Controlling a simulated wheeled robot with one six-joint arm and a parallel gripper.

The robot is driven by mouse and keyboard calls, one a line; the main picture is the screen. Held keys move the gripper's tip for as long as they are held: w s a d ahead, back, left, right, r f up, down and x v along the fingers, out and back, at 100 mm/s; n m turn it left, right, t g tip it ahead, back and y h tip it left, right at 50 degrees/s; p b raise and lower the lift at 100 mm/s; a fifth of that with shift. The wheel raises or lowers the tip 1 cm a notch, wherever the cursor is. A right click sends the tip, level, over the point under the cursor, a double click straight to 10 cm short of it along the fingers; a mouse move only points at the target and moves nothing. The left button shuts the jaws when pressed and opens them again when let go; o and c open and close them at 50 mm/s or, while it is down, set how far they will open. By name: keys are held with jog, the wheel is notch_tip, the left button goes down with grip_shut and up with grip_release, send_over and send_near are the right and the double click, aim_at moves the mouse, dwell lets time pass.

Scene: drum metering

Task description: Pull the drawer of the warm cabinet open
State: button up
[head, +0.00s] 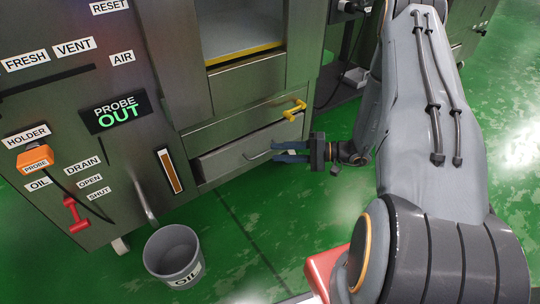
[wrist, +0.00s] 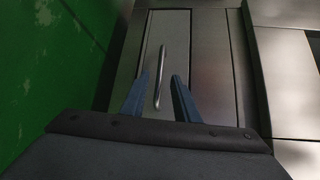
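The drawer (head: 222,164) is a grey metal front low in the cabinet, below a panel with a yellow handle (head: 294,109). Its silver bar handle (head: 256,155) faces my gripper (head: 274,151). In the wrist view the handle (wrist: 161,55) runs lengthwise between the two blue fingers of my gripper (wrist: 160,78). The fingers are apart, with a visible gap on each side of the bar. In the head view the fingers partly cover the handle. I cannot tell whether the drawer front (wrist: 180,35) stands slightly proud of the cabinet.
A grey bucket marked OIL (head: 172,252) stands on the green floor left of the drawer, under a spout. A labelled panel with a red lever (head: 76,215) and an orange probe (head: 35,158) is farther left. Open floor (head: 290,215) lies in front of the drawer.

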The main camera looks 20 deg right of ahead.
jog(key=b+x, duration=0.1)
jog(key=x, duration=0.2)
jog(key=shift+w+a, duration=0.15)
jog(key=shift+a, duration=0.15)
grip_shut()
